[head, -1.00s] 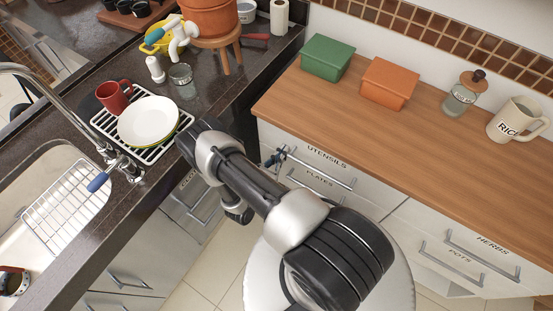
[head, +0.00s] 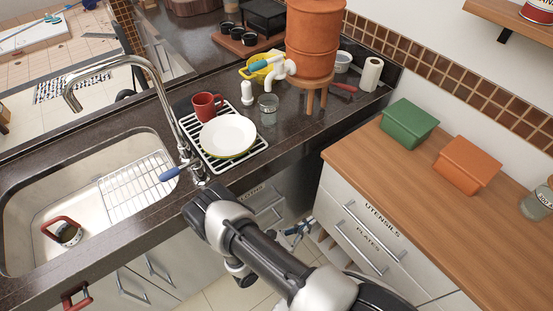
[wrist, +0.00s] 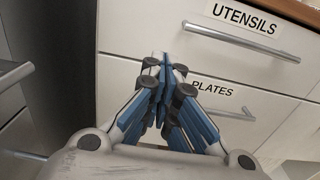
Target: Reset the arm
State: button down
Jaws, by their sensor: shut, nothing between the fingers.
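My gripper (head: 298,229) is at the end of my arm, low in front of the cabinets, left of the drawer fronts in the head view. In the wrist view my gripper (wrist: 165,68) has its blue fingers together with nothing between them. It points toward the white drawers marked UTENSILS (wrist: 215,45) and PLATES (wrist: 165,85). I cannot tell the exact gap between the fingertips and the drawer fronts. My arm's dark links hide part of the floor and cabinets in the head view.
A wooden counter (head: 385,165) holds a green box (head: 408,125) and an orange box (head: 467,165). The dark counter holds a dish rack (head: 243,158) with a white plate (head: 228,136) and red mug (head: 207,106). A sink (head: 60,185) is at left. Tiled floor shows below.

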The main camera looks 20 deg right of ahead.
notch_tip(320, 180, up, 25)
jog(key=m+g+y, duration=0.5)
jog(key=m+g, duration=0.5)
jog(key=m, duration=0.3)
jog(key=s+a+r+m+t+y, duration=0.3)
jog(key=s+r+m+t+y, duration=0.1)
jog(key=s+r, duration=0.3)
jog(key=s+a+r+m+t+y, duration=0.3)
jog(key=s+r+m+y, duration=0.2)
jog(key=r, duration=0.6)
jog(key=shift+s+a+r+t+y, duration=0.25)
jog(key=shift+s+a+t+y, duration=0.15)
jog(key=shift+s+y, duration=0.7)
jog(key=shift+w, duration=0.3)
